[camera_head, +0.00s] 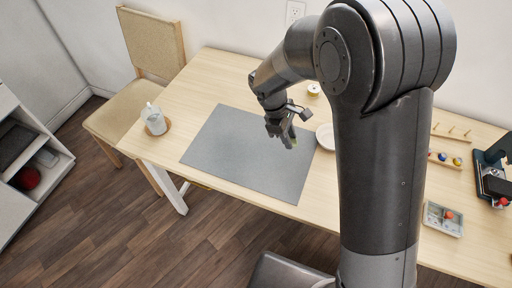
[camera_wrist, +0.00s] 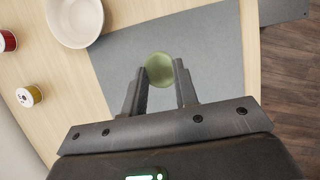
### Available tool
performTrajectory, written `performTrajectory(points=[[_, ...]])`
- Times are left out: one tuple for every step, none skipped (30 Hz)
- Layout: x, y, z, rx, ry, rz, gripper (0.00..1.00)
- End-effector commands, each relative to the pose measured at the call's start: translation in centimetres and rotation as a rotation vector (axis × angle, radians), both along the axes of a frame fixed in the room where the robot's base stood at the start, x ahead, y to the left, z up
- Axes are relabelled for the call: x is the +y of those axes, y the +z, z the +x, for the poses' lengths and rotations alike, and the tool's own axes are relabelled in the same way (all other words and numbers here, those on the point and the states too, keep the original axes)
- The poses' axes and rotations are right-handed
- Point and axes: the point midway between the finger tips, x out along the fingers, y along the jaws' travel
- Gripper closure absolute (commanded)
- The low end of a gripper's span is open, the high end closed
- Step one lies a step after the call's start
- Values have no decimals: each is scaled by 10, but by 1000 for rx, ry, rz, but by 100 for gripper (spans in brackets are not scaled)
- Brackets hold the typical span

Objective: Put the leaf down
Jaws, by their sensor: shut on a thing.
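My gripper (camera_wrist: 160,88) is shut on a pale green round thing (camera_wrist: 159,67), held between the fingertips; it may be a spool seen end-on. In the head view, my gripper (camera_head: 287,138) is over the right part of the grey mat (camera_head: 235,155), with a bit of green at its fingertips. I cannot tell how high the green thing is above the mat. The mat lies on the light wooden table (camera_head: 205,75). I cannot make out a separate leaf; the tabletop looks flat, and my arm hides part of it.
A white bowl (camera_head: 325,137) stands just right of the mat, with a yellow spool (camera_head: 313,89) behind it. A white jug (camera_head: 153,120) stands on a coaster at left. A peg rack (camera_head: 445,160), a divided tray (camera_head: 443,219) and a sewing machine (camera_head: 493,172) are at right. Most of the mat is clear.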

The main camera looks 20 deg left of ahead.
Motion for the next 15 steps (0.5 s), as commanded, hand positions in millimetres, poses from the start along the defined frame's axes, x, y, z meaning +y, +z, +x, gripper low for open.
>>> performTrajectory(points=[[13, -8, -2, 2, 6, -2, 93], [19, -13, -3, 2, 5, -2, 93], [29, -18, -5, 2, 5, -2, 93], [36, -23, -5, 2, 3, -2, 93], [43, -27, -6, 2, 2, -2, 93], [52, -32, -8, 2, 3, -2, 93], [58, -36, -8, 2, 2, -2, 93], [64, -39, -9, 1, 2, -1, 93], [71, -44, -10, 2, 1, -2, 93], [75, -46, -11, 1, 0, -1, 93], [79, -49, -11, 1, 0, 0, 93], [84, -51, -12, 2, -1, -1, 93], [86, -53, -12, 1, 0, -1, 93], [89, -54, -12, 1, -1, 0, 93], [90, -55, -12, 0, -2, 0, 93]])
